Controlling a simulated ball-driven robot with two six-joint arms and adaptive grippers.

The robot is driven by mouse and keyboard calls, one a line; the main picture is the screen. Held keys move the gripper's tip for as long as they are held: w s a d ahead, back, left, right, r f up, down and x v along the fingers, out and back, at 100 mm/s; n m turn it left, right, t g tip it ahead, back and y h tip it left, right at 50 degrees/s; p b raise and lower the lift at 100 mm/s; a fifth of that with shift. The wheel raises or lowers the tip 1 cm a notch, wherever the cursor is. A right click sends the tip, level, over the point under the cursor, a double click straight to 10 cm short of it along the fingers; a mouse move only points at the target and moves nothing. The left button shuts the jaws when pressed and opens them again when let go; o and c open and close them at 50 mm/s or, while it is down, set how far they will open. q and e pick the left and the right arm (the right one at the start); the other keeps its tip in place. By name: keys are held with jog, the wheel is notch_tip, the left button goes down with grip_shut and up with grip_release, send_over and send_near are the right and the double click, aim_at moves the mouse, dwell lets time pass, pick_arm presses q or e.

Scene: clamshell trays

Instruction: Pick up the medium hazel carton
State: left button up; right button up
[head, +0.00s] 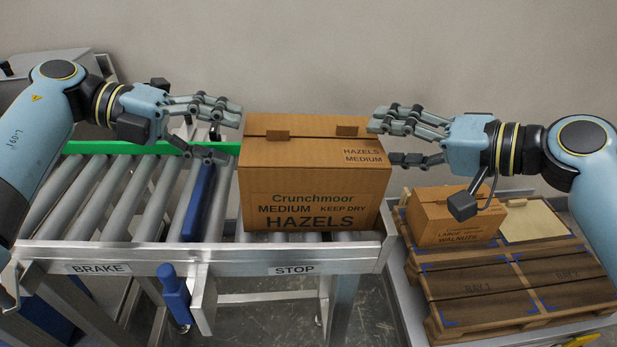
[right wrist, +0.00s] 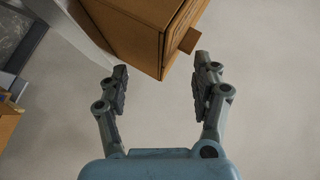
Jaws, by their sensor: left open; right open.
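The medium hazel carton (head: 315,178) is a brown box printed "Crunchmoor MEDIUM HAZELS KEEP DRY". It stands upright on the right end of the roller conveyor (head: 120,195). My left gripper (head: 232,136) is open at the carton's left side, near its upper part. My right gripper (head: 385,140) is open at the carton's upper right side. In the right wrist view the open fingers (right wrist: 158,82) point toward a corner of the carton (right wrist: 145,35), and nothing is between them. Whether any finger touches the carton is hard to tell.
A smaller carton marked large walnuts (head: 452,220) sits on a wooden pallet (head: 480,285) with bays 1 and 2, at the lower right. A flat tan sheet (head: 530,222) lies beside it. A blue bar (head: 198,203) stands among the rollers left of the hazel carton. A wall is behind.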

jog(key=shift+x, duration=0.9)
pick_arm(q)
jog(key=shift+x, duration=0.85)
jog(key=c, duration=1.1)
pick_arm(e)
jog(key=c, duration=1.1)
pick_arm(q)
jog(key=shift+d, duration=0.1)
grip_shut()
pick_arm(e)
jog(key=shift+c, duration=0.7)
